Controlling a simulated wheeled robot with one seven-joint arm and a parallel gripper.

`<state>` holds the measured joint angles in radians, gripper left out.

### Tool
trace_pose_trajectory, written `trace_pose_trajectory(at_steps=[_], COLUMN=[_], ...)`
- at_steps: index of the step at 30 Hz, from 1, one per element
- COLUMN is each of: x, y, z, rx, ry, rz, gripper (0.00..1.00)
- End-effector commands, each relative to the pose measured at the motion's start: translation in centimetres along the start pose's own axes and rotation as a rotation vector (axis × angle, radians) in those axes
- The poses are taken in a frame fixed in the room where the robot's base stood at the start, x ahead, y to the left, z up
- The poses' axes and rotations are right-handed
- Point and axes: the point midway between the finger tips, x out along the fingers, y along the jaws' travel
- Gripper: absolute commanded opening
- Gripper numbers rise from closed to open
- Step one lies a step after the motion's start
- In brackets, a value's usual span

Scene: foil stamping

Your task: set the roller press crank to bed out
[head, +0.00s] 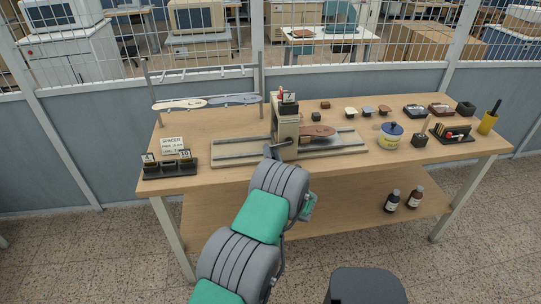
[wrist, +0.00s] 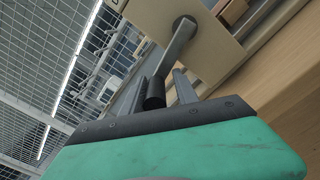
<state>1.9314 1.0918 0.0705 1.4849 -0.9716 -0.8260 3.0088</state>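The roller press (head: 286,128) stands at the middle of the bench, with its rails and bed (head: 345,139) running left and right. A brown piece (head: 318,131) lies just right of the press housing. In the wrist view the crank (wrist: 177,50) runs from a dark hub on the beige housing (wrist: 160,14) down to a black handle (wrist: 155,93). My gripper (wrist: 162,82) is at the handle, with its two fingers apart on either side of it. A gap shows between the handle and the right finger. In the head view my arm largely hides the gripper and crank.
Left of the press are a SPACER card (head: 172,145), a black block holder (head: 170,170) and a rack (head: 205,100). Right are a blue-lidded jar (head: 390,136), small blocks and a yellow cup (head: 487,122).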

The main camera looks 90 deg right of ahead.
Motion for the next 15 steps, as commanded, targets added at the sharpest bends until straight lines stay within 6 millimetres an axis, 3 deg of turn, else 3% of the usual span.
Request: trace_pose_trajectory(at_steps=[3,10,15], x=[0.0,-0.2,-2.4], y=[0.1,0.0,-0.4], z=[0.0,-0.6,-0.7], rx=[0.0,0.004,0.006], ry=[0.0,0.008,0.007], rz=[0.0,-0.001,-0.005], gripper=[0.44,0.44,0.44])
